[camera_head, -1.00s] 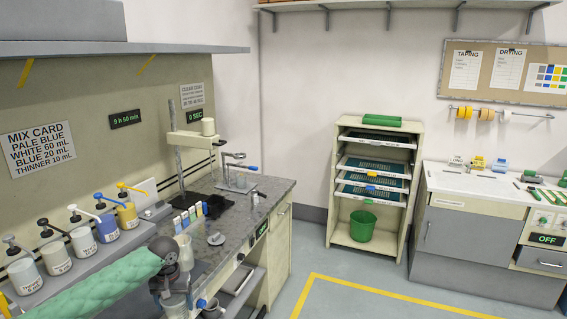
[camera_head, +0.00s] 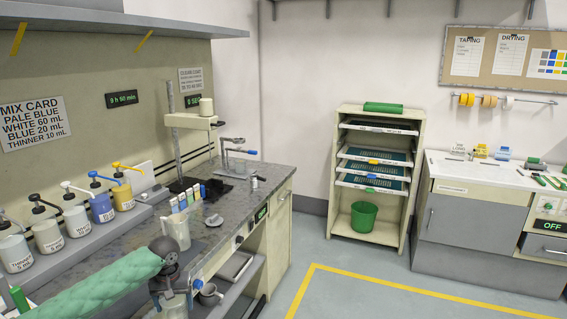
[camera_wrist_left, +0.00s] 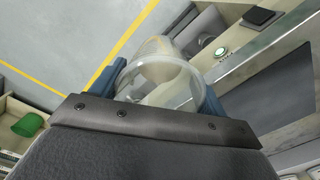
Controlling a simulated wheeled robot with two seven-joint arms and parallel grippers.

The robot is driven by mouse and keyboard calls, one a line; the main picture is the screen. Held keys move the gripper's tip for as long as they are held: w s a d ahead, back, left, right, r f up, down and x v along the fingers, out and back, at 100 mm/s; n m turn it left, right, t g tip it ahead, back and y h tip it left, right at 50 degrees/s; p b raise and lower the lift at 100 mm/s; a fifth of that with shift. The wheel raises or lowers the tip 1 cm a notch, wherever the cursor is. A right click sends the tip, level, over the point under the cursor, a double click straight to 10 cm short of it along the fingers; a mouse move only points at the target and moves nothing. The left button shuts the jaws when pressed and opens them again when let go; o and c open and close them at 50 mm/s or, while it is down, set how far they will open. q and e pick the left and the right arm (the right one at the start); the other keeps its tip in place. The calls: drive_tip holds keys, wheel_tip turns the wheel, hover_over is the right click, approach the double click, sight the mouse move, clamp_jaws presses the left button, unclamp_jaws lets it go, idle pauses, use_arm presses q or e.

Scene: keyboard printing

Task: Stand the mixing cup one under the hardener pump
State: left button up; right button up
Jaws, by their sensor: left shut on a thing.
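My left gripper (camera_head: 174,288) comes in from the left under a green padded sleeve and is shut on a clear mixing cup (camera_head: 176,304). In the left wrist view the clear cup (camera_wrist_left: 160,78) sits between the blue fingers, its rim showing. The gripper is in front of the bench's near edge, apart from the pumps. A row of pump bottles stands on the ledge at left: the thinner pump (camera_head: 14,253), a pale bottle with a dark pump head (camera_head: 47,236) whose label I cannot read surely, then white (camera_head: 76,221), blue (camera_head: 102,208) and yellow (camera_head: 124,196). My right gripper is not in view.
Open floor (camera_head: 350,280) lies to the right.

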use_arm(q)
drive_tip(key=s+d+r+m, duration=0.1)
drive_tip(key=s+d+r, duration=0.1)
drive_tip(key=s+d, duration=1)
drive_tip(key=shift+s+d+m, duration=0.15)
drive_tip(key=shift+s+m, duration=0.25)
drive_tip(key=shift+r, duration=0.1)
